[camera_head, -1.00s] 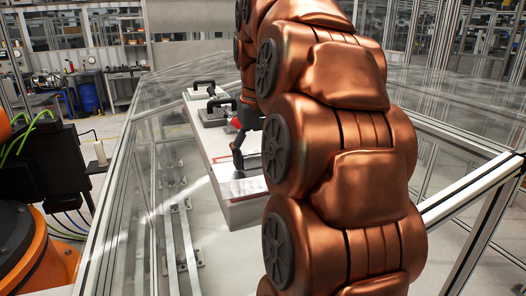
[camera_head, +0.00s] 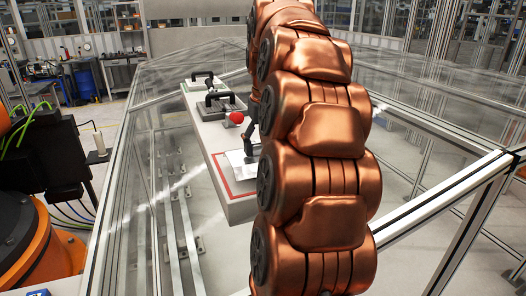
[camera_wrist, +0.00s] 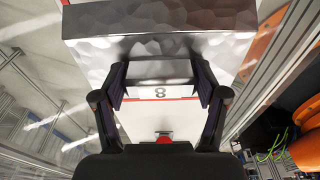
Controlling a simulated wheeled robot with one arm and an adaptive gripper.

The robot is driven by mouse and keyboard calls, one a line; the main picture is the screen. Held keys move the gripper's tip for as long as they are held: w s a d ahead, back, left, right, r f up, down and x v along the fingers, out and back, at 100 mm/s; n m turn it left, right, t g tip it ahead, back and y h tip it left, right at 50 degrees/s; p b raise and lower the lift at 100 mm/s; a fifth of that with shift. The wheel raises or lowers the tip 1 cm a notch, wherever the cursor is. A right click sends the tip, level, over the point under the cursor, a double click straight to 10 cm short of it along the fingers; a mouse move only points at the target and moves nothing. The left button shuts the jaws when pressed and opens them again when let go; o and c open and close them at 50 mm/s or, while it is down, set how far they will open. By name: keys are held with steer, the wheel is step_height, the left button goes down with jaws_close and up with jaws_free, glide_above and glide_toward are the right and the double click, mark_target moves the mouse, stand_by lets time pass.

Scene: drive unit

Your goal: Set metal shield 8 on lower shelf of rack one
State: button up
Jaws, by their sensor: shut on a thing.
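The metal shield (camera_wrist: 160,48) is a silvery hammered-metal piece with a bent edge, filling the upper middle of the wrist view. The two dark fingers of my gripper (camera_wrist: 160,84) are shut on its near edge. In the head view a bright part of the shield (camera_head: 236,158) shows just left of my copper arm, over the near end of the white table (camera_head: 241,210). My arm hides the rest. A white label with the number 8 (camera_wrist: 160,93) shows on the table between the fingers. I cannot make out rack one in either view.
A red knob (camera_head: 237,117) and fixtures with black handles (camera_head: 220,101) stand farther along the table. Clear panels with metal frames (camera_head: 105,210) enclose it. An orange robot (camera_head: 25,240) stands at left. A metal rail (camera_head: 440,215) runs at right.

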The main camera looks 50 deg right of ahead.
steer(key=shift+f+p, duration=0.7)
steer(key=shift+f, duration=0.6)
steer(key=shift+f, duration=0.15)
steer(key=o, duration=1.4)
steer(key=shift+c, duration=0.2)
steer(key=shift+r, duration=0.25)
